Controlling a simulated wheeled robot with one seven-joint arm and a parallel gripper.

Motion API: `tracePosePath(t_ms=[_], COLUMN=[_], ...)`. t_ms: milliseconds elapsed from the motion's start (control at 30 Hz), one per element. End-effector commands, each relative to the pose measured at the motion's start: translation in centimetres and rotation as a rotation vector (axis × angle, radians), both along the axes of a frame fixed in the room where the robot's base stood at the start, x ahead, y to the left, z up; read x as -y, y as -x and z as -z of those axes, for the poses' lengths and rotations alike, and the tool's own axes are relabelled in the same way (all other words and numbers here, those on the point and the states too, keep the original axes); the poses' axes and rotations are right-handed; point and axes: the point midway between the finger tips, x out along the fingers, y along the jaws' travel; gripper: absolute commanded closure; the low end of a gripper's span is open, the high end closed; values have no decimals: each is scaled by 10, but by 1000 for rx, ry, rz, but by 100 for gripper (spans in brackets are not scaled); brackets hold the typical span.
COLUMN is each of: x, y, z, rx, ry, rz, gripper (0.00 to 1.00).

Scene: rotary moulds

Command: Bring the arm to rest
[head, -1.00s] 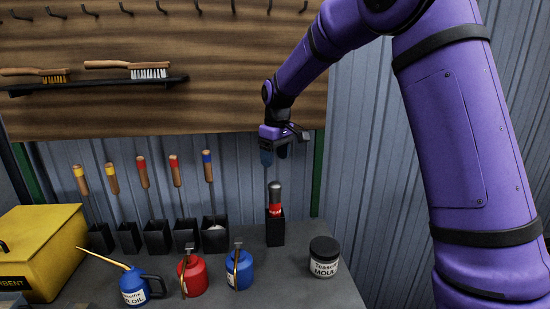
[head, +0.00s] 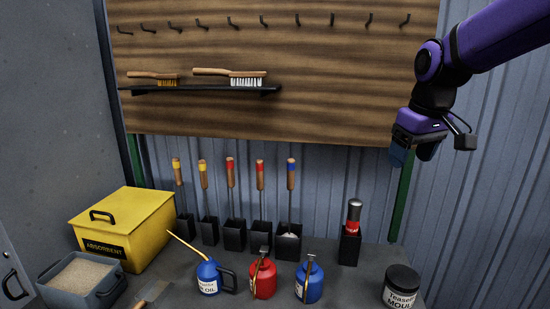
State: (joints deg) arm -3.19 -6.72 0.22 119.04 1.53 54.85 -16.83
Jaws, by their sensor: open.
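My gripper (head: 412,155) is at the upper right in the head view, at the end of my purple arm. It points down, open, with nothing seen between its fingers. It shows in front of the right edge of the wooden hook board (head: 300,120). In the picture it is above and to the right of the black holder (head: 350,246) with a red-banded, dark-topped tool (head: 354,213) upright in it. Most of my arm is outside the frame.
The bench (head: 335,288) holds a yellow absorbent bin (head: 128,228), a grey tray (head: 60,290), blue (head: 208,282) and red (head: 262,280) oil cans, another blue can (head: 309,284) and a labelled jar (head: 401,290). Several handled tools stand in black holders (head: 234,236). Brushes lie on a shelf (head: 205,90).

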Motion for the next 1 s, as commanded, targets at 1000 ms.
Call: tracePosePath(t_ms=[1000], x=[28], y=[225], z=[11], rx=[231], ry=[-84], rz=[332], gripper=[31])
